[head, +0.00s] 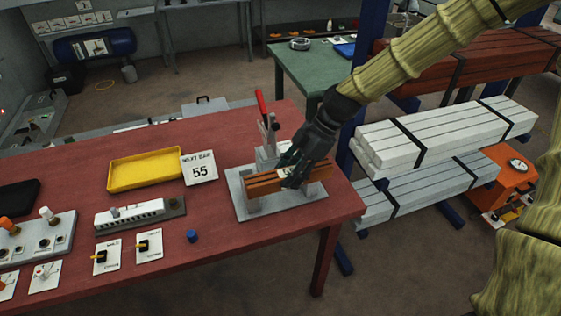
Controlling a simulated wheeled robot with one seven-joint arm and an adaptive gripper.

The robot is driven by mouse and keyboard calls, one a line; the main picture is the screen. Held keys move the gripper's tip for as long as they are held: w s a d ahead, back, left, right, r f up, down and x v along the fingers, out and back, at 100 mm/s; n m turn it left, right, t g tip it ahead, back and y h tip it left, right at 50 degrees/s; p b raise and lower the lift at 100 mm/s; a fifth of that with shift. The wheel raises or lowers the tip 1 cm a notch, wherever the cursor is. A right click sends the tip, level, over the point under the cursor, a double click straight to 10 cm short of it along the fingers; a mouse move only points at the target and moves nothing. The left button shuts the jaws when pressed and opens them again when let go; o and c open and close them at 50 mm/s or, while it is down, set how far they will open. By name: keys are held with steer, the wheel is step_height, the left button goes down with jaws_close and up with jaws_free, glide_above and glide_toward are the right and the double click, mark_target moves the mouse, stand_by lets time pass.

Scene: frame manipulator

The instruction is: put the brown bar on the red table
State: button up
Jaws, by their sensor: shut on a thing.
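The brown bar (262,183) lies across the grey clamp fixture (238,209) near the right end of the red table (200,245). It has dark lengthwise stripes and a pale label partly covered by my fingers. My gripper (292,178) comes down from the upper right and is shut on the brown bar right of its middle. The bar looks level, at the height of the fixture's supports; I cannot tell whether it touches them. The fixture's upright clamp with a red handle (261,104) stands just behind the bar.
A yellow tray (145,171), a "NEXT BAR 55" card (199,170), a white slotted block (130,214) and a blue cap (192,236) stand left of the fixture. White bar stacks (440,135) sit on a rack at right.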

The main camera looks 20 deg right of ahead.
steer(key=w+f+p, duration=0.4)
steer(key=w, duration=0.3)
steer(key=shift+w+a, duration=0.15)
steer(key=shift+w, duration=0.15)
steer(key=shift+f, duration=0.15)
steer(key=shift+f, duration=0.1)
steer(key=o, duration=1.3)
